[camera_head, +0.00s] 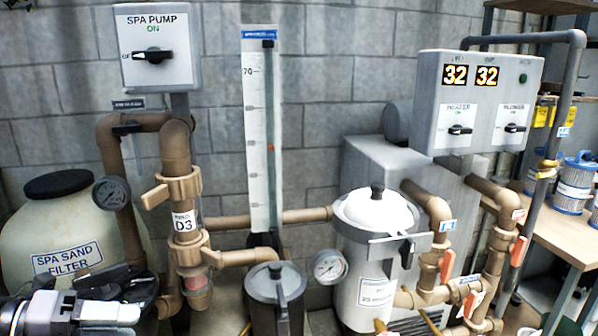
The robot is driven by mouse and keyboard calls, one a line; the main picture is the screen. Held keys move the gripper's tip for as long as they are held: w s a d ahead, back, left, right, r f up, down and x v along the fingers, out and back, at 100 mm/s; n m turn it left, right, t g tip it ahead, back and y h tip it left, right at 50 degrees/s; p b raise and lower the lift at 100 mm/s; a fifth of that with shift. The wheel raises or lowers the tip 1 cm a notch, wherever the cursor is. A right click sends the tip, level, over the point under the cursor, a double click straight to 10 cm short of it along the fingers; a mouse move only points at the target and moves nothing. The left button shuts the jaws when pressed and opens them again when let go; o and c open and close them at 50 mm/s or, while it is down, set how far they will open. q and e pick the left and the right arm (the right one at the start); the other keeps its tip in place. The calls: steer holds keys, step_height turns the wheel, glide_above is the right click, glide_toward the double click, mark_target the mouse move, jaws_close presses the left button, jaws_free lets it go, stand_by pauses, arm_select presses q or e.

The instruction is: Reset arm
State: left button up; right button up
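My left arm comes in at the lower left corner, with grey and white links and a black gripper (128,283) in front of the sand filter tank (42,225). Its fingers are hard to make out against the dark parts, so I cannot tell whether they are open or shut. No held object can be made out. My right arm and gripper are not in view.
Tan pipes with a gauge (111,193) and valve D3 (185,222) stand near my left arm. A spa pump switch box (157,45), dark lidded pot (276,290), white filter canister (372,240), control box (474,100) and wooden bench (565,235) surround the area.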

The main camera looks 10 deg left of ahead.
arm_select(q)
step_height(320, 180, down, 17)
steer(key=s+a+n+t+y, duration=0.2)
steer(key=n+t+y, duration=0.6)
steer(key=n, duration=1.2)
steer(key=s+d+f+n+g+y+b, duration=0.1)
steer(key=s+d+f+n+g, duration=0.1)
steer(key=s+d+f+n, duration=0.2)
steer(key=s+d+f+n+g+y, duration=0.1)
steer(key=s+d+f+n+g, duration=0.1)
steer(key=s+d+f+n, duration=0.2)
steer(key=d+f+n, duration=0.2)
steer(key=d+f, duration=0.2)
steer(key=f, duration=0.2)
steer(key=shift+s+f+g+b, duration=0.25)
steer(key=shift+s+g+b, duration=0.05)
steer(key=shift+s+b, duration=0.05)
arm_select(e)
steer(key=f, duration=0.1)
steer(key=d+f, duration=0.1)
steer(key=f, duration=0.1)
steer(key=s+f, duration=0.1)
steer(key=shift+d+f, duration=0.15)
arm_select(q)
steer(key=shift+c, duration=0.4)
steer(key=shift+s+a, duration=0.1)
steer(key=shift+a, duration=0.1)
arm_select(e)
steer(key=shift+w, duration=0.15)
